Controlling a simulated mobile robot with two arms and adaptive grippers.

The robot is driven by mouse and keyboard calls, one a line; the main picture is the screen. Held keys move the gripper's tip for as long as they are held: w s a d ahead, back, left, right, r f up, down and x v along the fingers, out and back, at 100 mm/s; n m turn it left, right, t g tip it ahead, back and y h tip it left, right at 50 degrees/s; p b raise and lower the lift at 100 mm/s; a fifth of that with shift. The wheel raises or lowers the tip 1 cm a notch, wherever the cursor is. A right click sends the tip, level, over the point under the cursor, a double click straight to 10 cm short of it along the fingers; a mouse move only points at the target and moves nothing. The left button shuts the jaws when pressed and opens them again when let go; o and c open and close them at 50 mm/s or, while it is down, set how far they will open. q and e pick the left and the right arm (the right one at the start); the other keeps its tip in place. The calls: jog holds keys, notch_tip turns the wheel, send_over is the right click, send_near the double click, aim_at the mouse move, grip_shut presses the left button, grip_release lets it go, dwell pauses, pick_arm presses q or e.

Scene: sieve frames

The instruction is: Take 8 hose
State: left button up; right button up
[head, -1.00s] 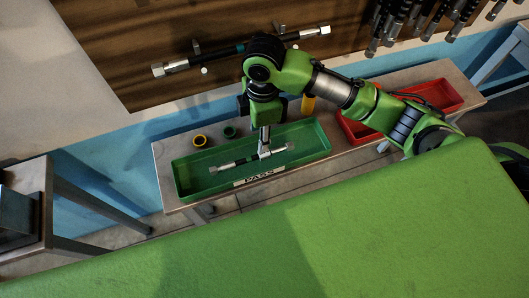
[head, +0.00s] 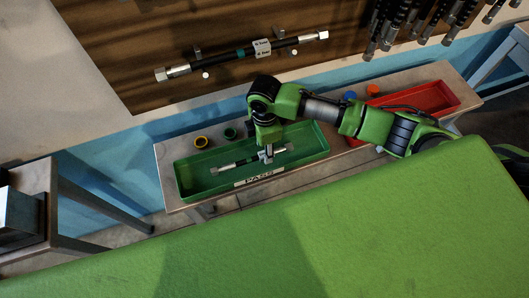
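A black hose (head: 233,164) with silver end fittings and a green band lies in the green tray (head: 188,190) marked PASS. My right gripper (head: 267,158) points down into the tray at the right part of this hose. The fingers are small and overlap the hose, so I cannot tell whether they grip it. Another black hose (head: 210,64) with silver ends, a green band and small white labels is held on the brown wall board. No number can be read on either hose. My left gripper is not in view.
A red tray (head: 447,103) stands right of the green one on the same bench (head: 165,158). More hoses (head: 398,25) hang at the upper right. A large green surface (head: 250,240) fills the foreground.

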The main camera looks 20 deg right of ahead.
jog(key=shift+f, duration=1.1)
grip_shut()
jog(key=shift+r, duration=0.1)
